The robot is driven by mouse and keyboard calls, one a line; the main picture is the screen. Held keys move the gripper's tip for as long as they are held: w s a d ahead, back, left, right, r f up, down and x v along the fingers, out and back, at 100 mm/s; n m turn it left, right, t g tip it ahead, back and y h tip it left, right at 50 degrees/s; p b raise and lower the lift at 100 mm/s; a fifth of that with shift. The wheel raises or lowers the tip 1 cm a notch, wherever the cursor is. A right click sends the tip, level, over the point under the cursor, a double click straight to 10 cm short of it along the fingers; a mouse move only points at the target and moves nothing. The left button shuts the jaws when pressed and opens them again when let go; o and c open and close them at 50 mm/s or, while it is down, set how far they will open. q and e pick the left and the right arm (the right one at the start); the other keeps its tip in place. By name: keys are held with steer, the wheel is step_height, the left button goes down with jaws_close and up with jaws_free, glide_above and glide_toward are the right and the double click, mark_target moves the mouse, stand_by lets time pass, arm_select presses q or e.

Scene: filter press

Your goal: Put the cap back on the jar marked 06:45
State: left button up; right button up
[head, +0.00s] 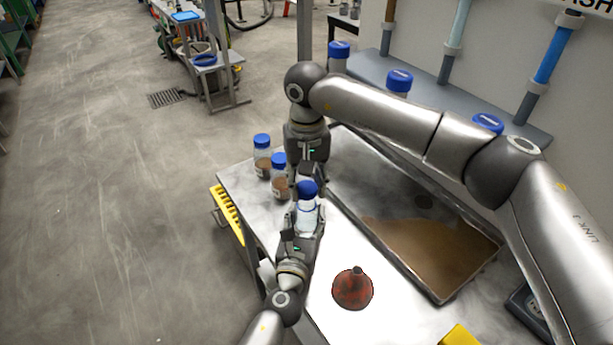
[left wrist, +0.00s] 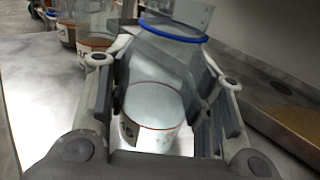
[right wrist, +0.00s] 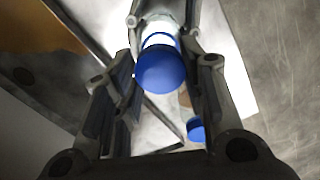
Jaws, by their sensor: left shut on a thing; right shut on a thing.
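The jar (head: 307,218) is clear and upright, and my left gripper (head: 303,212) is shut around its body above the bench. In the left wrist view its label (left wrist: 129,128) is partly visible and the digits are hard to read; a blue ring (left wrist: 172,32) sits at the upper part. The blue cap (head: 307,187) is directly above the jar's mouth; the right wrist view shows it from above (right wrist: 160,70). My right gripper (right wrist: 163,85) points down and is shut on the cap. I cannot tell whether the cap is seated or just above the neck.
Two capped jars with brown contents (head: 262,165) (head: 280,188) stand close behind left. A tray (head: 470,290) with brown material lies to the right, and a reddish funnel (head: 352,290) stands in front. Larger blue-capped jars (head: 338,62) are on the back shelf. The bench around the funnel is clear.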

stand_by(0.5)
steer(key=shift+f, duration=0.9)
steer(key=shift+f, duration=0.6)
